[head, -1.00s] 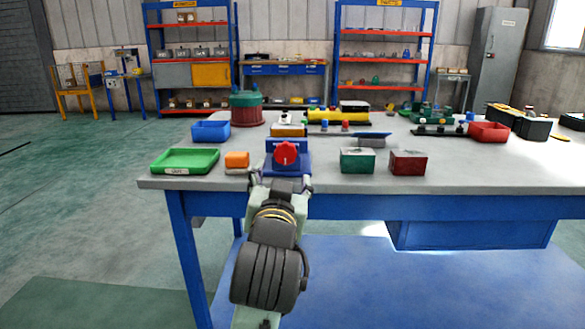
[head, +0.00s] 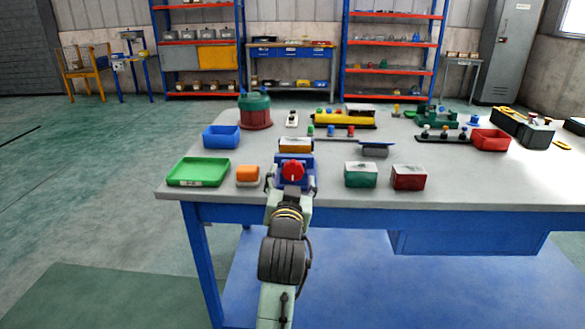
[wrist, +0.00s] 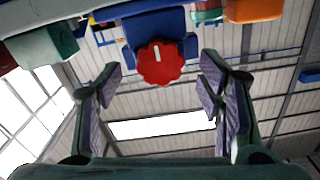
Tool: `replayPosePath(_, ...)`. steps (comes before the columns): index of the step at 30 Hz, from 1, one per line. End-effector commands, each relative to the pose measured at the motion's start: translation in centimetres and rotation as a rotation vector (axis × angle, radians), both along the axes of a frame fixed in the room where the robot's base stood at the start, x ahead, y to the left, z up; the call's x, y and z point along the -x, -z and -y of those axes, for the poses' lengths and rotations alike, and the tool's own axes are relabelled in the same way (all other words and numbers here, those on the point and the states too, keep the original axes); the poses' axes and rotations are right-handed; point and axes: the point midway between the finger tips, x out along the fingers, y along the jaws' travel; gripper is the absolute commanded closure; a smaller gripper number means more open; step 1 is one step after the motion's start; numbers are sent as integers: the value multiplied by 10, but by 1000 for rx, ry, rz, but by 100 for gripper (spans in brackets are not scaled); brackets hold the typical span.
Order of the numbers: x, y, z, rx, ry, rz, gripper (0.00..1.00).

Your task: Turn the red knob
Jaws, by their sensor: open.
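The red knob (head: 292,171) sits on the front of a blue box (head: 309,171) near the front edge of the grey workbench (head: 460,193). In the wrist view the scalloped red knob (wrist: 160,63) carries a white mark pointing roughly along the picture's vertical. The blue box (wrist: 155,24) is behind it. My gripper (wrist: 164,83) is open and empty, its fingers spread to either side of the knob with a gap on each side. In the head view my gripper (head: 291,187) is at the bench's front edge, right at the knob. I cannot tell how deep the fingers reach.
A green-topped box (head: 361,175) and a red-topped box (head: 408,178) stand to the right. A blue bin (head: 221,136) is behind left. Bare bench top lies farther right.

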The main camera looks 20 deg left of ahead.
Motion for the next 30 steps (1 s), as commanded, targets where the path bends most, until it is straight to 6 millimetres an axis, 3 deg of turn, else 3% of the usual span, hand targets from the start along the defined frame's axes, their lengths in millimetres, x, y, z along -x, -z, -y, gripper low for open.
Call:
replayPosePath(6,-21,-1,-6,-1,0,0,38)
replayPosePath(16,-25,0,-7,0,0,1,38)
replayPosePath(30,-25,0,-7,0,0,0,69)
